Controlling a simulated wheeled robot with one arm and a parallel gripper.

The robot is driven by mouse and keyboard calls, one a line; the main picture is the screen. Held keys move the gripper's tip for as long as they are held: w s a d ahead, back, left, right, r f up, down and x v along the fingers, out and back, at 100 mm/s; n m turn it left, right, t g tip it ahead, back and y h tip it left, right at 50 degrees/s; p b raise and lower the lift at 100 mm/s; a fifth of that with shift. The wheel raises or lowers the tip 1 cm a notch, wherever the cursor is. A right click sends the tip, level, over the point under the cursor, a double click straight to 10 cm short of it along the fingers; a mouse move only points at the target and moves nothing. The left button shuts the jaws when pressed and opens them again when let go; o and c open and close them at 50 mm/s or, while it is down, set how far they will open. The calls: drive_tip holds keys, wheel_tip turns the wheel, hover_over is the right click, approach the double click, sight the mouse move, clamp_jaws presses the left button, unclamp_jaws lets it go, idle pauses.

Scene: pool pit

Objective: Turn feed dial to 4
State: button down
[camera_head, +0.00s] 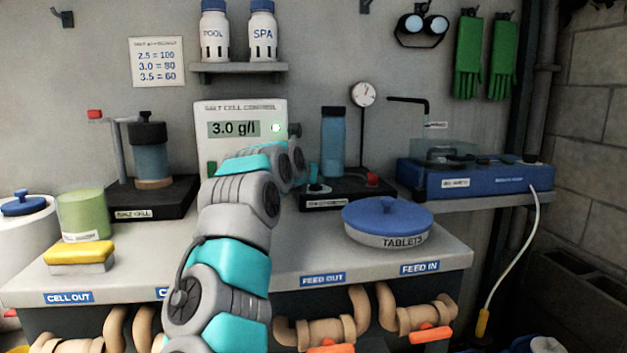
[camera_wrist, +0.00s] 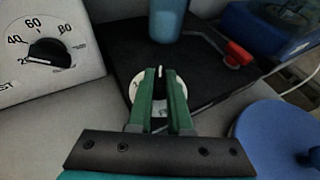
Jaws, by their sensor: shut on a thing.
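The feed dial (camera_wrist: 137,92) is a white disc with a black knob on the front of the black feeder base (camera_wrist: 119,43). In the wrist view my gripper (camera_wrist: 161,76) has its green fingers closed on both sides of the knob. A white pointer mark shows between the fingertips, pointing toward the far side of the base. The fingers cover most of the dial's numbers, so I cannot read its setting. In the head view the dial (camera_head: 319,189) is small, beside my wrist on the black base (camera_head: 345,192), left of a red-topped part.
The salt cell control box (camera_head: 241,113) reads 3.0 g/l; its black knob (camera_wrist: 49,53) is left of my gripper. A blue bottle (camera_head: 333,142) stands behind the dial. The blue-lidded tablets tub (camera_head: 388,219) is close on the right. The bench front has free room.

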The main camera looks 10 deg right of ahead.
drive_tip(key=shift+r, duration=0.15)
drive_tip(key=c, duration=0.8)
unclamp_jaws()
drive_tip(key=shift+c, duration=0.2)
drive_tip(key=v, duration=0.8)
drive_tip(key=shift+b, duration=0.35)
drive_tip(key=shift+w, duration=0.1)
